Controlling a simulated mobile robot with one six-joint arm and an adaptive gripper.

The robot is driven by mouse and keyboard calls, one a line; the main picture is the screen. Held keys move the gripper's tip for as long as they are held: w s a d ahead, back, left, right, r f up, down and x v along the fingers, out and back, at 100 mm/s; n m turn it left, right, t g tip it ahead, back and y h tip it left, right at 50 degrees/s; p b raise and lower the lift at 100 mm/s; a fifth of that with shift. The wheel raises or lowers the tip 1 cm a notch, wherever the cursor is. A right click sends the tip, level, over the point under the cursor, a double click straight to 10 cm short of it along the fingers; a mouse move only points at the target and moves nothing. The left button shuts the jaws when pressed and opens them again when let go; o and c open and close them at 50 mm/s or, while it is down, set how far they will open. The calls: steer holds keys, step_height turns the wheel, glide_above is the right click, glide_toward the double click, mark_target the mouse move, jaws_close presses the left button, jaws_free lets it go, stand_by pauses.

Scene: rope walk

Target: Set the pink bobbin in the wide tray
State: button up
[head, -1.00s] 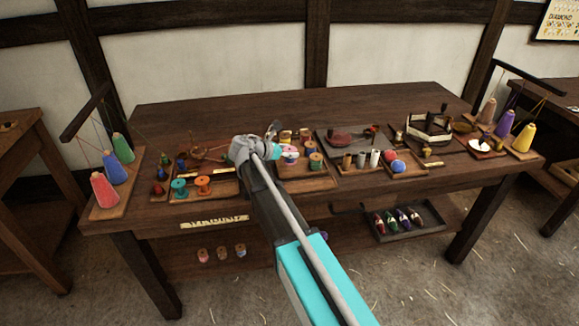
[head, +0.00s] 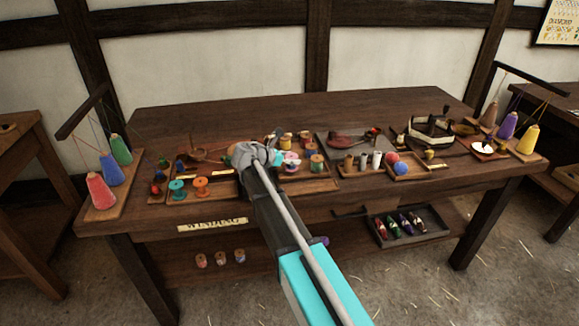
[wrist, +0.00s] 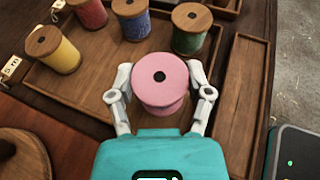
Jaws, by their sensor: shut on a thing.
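My gripper (wrist: 160,98) is shut on the pink bobbin (wrist: 160,84), with one finger on each side of it. The bobbin is upright, with a dark hole in its pink top. It is over the near part of a wide wooden tray (wrist: 95,88); whether its base touches the tray floor is hidden. In the head view my gripper (head: 272,156) is above the middle of the table, and the pink bobbin (head: 290,160) shows just right of it, partly covered.
A yellow spool (wrist: 53,50), a red spool (wrist: 87,12), a blue spool (wrist: 133,20) and a green spool (wrist: 191,30) stand along the tray's far side. A narrow empty wooden tray (wrist: 240,95) lies to the right. A teal bobbin (head: 178,189) stands left.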

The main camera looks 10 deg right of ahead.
steer(key=shift+f+b, duration=0.45)
steer(key=shift+f, duration=0.3)
steer(key=shift+f, duration=0.1)
steer(key=o, duration=1.1)
steer(key=shift+a+r, duration=0.1)
steer(key=shift+r, duration=0.15)
steer(key=shift+s+a+r+p, duration=0.15)
steer(key=shift+a+p, duration=0.15)
steer(key=shift+p, duration=0.05)
steer(key=p+v, duration=0.4)
steer(key=v, duration=0.7)
